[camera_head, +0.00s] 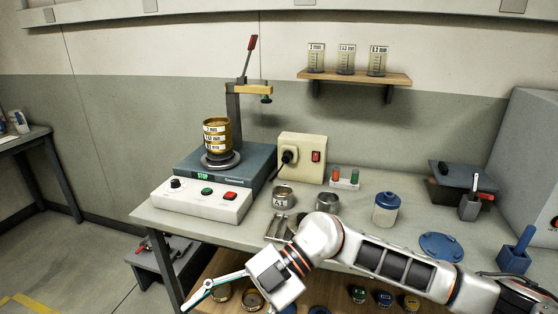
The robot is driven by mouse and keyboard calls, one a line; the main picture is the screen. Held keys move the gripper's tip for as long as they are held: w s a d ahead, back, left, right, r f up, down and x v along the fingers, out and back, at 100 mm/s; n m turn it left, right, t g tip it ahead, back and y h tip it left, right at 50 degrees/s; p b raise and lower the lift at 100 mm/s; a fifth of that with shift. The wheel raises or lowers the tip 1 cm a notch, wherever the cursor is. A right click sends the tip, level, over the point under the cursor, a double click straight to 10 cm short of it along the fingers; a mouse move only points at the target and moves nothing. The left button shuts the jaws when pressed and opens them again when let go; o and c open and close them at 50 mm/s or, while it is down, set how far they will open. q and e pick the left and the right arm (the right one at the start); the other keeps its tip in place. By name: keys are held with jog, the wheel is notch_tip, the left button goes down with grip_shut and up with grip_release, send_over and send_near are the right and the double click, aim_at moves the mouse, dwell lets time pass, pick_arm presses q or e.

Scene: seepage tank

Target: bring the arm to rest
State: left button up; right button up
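My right arm comes in from the right and reaches across the front of the workbench (165,222). Its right gripper (190,302) is at the bottom left of the picture, in front of the bench's front edge and low. Its fingers point down and left, seen nearly side-on, so I cannot tell their opening. I see no object held in them. My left gripper is not in view.
A control box (200,200), a beige switch box (303,155), metal cups (283,194) and a blue-lidded jar (386,208) stand on the bench. Three labelled beakers (346,60) stand on a wall shelf (355,76). Lidded containers sit on a lower shelf. Open floor lies at left.

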jog(key=w+a+r+m+t+y, duration=0.2)
jog(key=w+r+m+t+y, duration=0.2)
jog(key=r+m+t+y, duration=0.5)
jog(key=w+d+f+m+t+h, duration=0.5)
jog(key=w+d+f+m+t, duration=0.3)
jog(key=d+f+m+t, duration=0.35)
jog(key=s+d+f+m+t+h, duration=0.1)
jog(key=d+f+m+t+h, duration=0.15)
jog(key=d+f+h, duration=0.7)
jog(key=s+d+f+g+h, duration=0.1)
jog(key=s+d+f+g, duration=0.1)
jog(key=s+d+f, duration=0.2)
jog(key=s+d+f+m+g+h, duration=0.1)
jog(key=s+d+f, duration=0.3)
jog(key=f, duration=0.5)
jog(key=s+d+f+m+g+h, duration=0.1)
jog(key=s+d+f+g, duration=0.1)
jog(key=s+d+f, duration=0.2)
notch_tip(320, 180, down, 3)
jog(key=shift+s+d+r+g, duration=0.1)
jog(key=shift+s+d+g, duration=0.2)
jog(key=shift+s, duration=0.35)
